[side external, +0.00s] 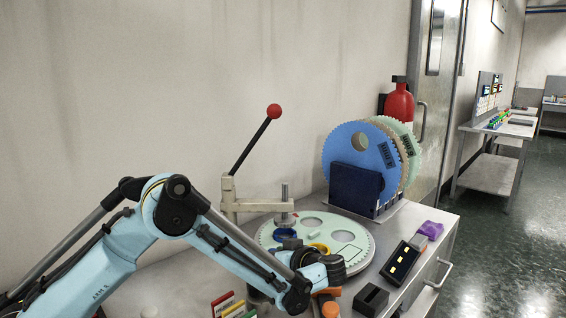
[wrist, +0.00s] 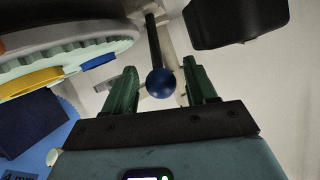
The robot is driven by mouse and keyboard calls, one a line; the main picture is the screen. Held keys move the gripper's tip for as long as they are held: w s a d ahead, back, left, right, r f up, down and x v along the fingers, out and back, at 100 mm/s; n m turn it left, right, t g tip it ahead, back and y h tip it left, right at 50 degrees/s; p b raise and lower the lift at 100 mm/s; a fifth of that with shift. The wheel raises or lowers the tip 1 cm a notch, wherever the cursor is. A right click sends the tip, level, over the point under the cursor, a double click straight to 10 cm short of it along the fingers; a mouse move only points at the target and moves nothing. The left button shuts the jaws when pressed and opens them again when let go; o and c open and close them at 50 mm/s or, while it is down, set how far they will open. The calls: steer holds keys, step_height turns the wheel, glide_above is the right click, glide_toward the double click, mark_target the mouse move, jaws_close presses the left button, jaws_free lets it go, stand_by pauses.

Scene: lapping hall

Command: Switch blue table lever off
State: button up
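The blue table lever shows in the wrist view as a round dark blue knob (wrist: 161,83) on a dark rod (wrist: 153,42). My gripper (wrist: 159,68) is open, with its two green fingers apart on either side of the knob. A gap shows between the knob and each finger. I cannot tell how deep the knob lies between the fingers. In the side external view I cannot make out the blue lever or my fingers; my own arm covers that part of the table.
A pale green lapping disc (side external: 345,262) carries rings beside my arm. A press lever with a red knob (side external: 274,111) rises behind it. Blue and other toothed discs (side external: 350,145) stand in a rack. A black box (side external: 371,299) and a switch panel (side external: 400,262) sit at the table's right.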

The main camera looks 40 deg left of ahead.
steer(key=v, duration=1.2)
steer(key=s+a+r+m+t+h, duration=0.1)
steer(key=s+a+r+m+h, duration=0.35)
steer(key=a+m+h, duration=0.3)
steer(key=s+d+f+m+t+h, duration=0.1)
steer(key=s+m+t+h, duration=0.3)
steer(key=s, duration=0.7)
steer(key=m+h, duration=0.2)
steer(key=shift+s+f+m+t, duration=0.2)
steer(key=shift+s+m+t, duration=0.1)
steer(key=shift+m, duration=0.05)
